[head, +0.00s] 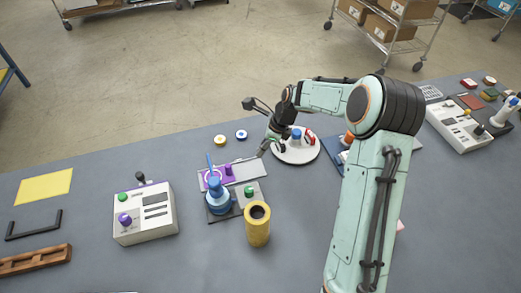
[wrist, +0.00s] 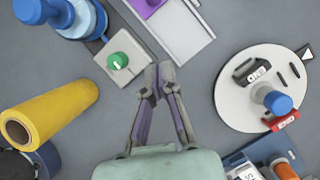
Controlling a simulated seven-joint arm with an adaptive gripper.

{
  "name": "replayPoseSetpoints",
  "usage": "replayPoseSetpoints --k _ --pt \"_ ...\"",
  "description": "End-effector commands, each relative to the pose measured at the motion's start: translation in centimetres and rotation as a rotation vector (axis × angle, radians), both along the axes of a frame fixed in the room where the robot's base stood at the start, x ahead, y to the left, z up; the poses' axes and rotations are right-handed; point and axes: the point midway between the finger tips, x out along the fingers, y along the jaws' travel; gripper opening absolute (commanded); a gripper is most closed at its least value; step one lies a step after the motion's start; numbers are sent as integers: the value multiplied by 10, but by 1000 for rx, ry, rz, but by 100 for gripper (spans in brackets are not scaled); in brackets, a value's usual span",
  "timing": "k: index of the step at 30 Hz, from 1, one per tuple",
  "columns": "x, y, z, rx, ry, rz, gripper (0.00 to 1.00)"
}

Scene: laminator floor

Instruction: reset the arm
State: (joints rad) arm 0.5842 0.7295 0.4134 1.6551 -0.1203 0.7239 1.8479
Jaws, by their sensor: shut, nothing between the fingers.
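My gripper (wrist: 159,76) is shut and empty in the wrist view, its two fingertips together above the bare grey table. In the head view my gripper (head: 263,151) is small, between the grey tray and the round white plate. The white plate (wrist: 229,105) is to its right in the wrist view, with a blue-topped knob and black and red pieces on it. A green button on a pale block (wrist: 123,67) is just left of the fingertips. My green arm reaches in from the lower right of the head view.
A yellow cylinder (head: 257,230) and a blue device (head: 219,196) stand left of my arm. A white control box (head: 144,213) is farther left, another (head: 458,124) at the right. A grey tray (head: 246,172) lies near the gripper. The table's front middle is partly clear.

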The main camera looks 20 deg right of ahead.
Motion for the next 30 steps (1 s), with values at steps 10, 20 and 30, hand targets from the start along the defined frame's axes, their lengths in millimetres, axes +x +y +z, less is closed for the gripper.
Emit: replayPoseSetpoints --k 10,20,30 --pt "3 10 4 -6 -9 25 0" --pt "-40 76 148 -275 -249 279 0" --pt "-229 80 169 -493 -324 1169 0"
